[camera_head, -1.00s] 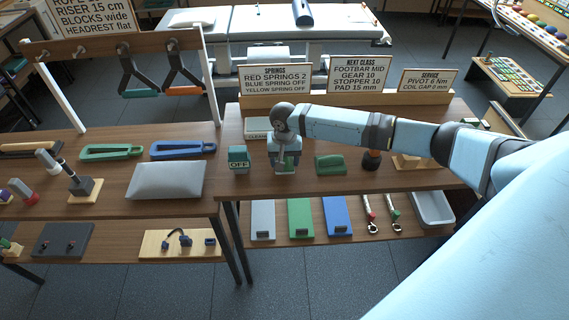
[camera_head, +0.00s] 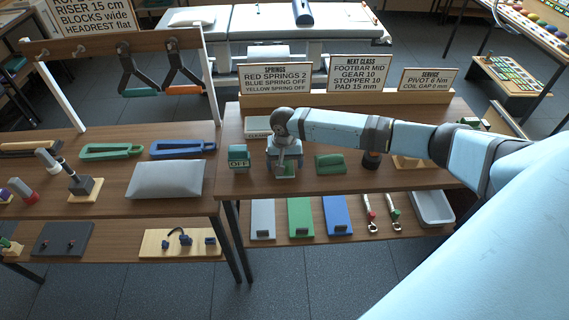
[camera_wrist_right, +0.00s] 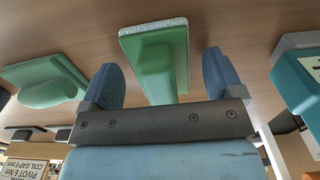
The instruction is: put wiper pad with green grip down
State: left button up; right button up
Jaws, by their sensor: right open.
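The wiper pad with green grip (camera_wrist_right: 155,60) rests on the wooden table top, its pale pad edge against the wood. It stands between the two spread fingers of my right gripper (camera_wrist_right: 163,80), with a gap on each side. In the head view the right gripper (camera_head: 285,163) is over the pad, and only a bit of green (camera_head: 286,171) shows below it. The right gripper is open and holds nothing. My left gripper is not in view.
A second green-gripped piece (camera_head: 330,163) lies to the right, and a teal OFF block (camera_head: 238,158) stands close on the left. Behind is a row of signs (camera_head: 350,82). A grey cushion (camera_head: 167,180) is on the left table. The lower shelf (camera_head: 275,232) holds coloured boards and tools.

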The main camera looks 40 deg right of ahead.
notch_tip(320, 180, up, 11)
jog(key=shift+r, duration=0.1)
jog(key=s+a+f+n+t+y, duration=0.3)
jog(key=s+a+f, duration=0.3)
jog(key=a, duration=0.4)
jog(key=s+a+f+n+t+y, duration=0.25)
jog(key=s+a+f+n, duration=0.2)
jog(key=a, duration=0.45)
jog(key=s+d+f+n+t+h, duration=0.1)
jog(key=s+f+t, duration=0.1)
jog(key=s, duration=0.6)
jog(key=s+d+f+n+t+h, duration=0.1)
jog(key=s+f+t, duration=0.2)
jog(key=s, duration=0.5)
jog(key=shift+f, duration=0.5)
jog(key=shift+t, duration=0.25)
